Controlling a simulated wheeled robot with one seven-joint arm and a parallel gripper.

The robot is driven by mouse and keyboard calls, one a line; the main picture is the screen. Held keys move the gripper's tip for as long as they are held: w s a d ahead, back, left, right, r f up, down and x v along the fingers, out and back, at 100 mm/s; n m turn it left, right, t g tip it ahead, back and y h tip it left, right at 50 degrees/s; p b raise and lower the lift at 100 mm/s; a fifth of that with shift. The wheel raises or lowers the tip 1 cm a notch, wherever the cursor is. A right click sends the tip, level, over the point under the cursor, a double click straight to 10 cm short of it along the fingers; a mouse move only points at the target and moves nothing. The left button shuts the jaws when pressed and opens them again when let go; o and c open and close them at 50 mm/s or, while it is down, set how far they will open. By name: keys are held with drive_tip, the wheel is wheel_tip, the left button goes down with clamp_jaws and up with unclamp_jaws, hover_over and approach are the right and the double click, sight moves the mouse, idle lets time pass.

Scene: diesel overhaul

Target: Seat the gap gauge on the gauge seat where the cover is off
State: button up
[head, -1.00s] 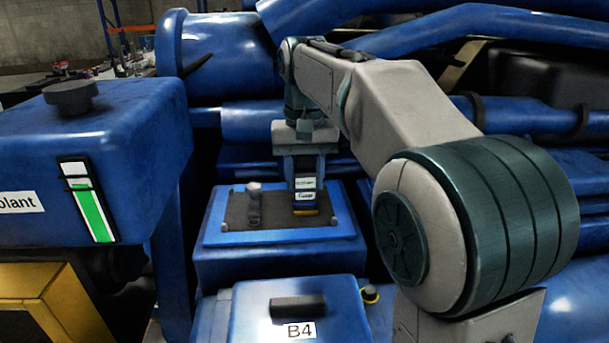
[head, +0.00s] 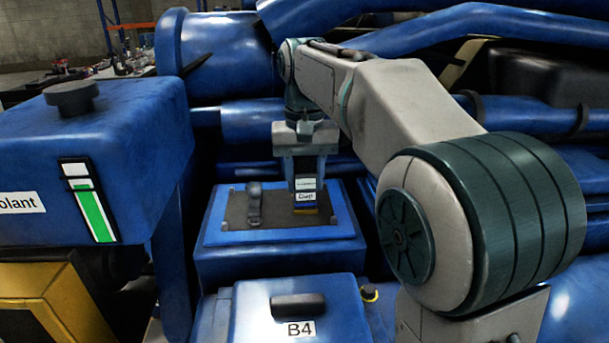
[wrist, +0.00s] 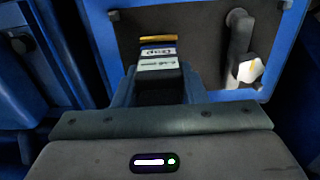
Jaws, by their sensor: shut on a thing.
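My gripper (head: 306,182) is shut on the gap gauge (head: 306,197), a small block with white and blue labels and a yellow lower edge. The gauge also shows in the wrist view (wrist: 158,52), its yellow end away from my wrist. My gripper points down over the open blue box (head: 210,238), whose cover is off and whose dark top face shows. The gauge's yellow end is at or just above the right part of that face; I cannot tell whether it touches. The gauge seat cannot be made out and may be hidden behind the gauge.
A dark lever-like part (head: 254,204) stands on the open face left of the gauge, and shows in the wrist view (wrist: 239,45). In front is a closed blue cover marked B4 (head: 300,328). A blue coolant tank (head: 120,140) stands at left. Blue pipes run behind.

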drive_tip(key=o, duration=1.3)
drive_tip(key=shift+r, duration=0.1)
wheel_tip(320, 180, up, 13)
drive_tip(key=shift+f+p, duration=0.15)
drive_tip(key=shift+p, duration=0.7)
drive_tip(key=shift+r, duration=0.4)
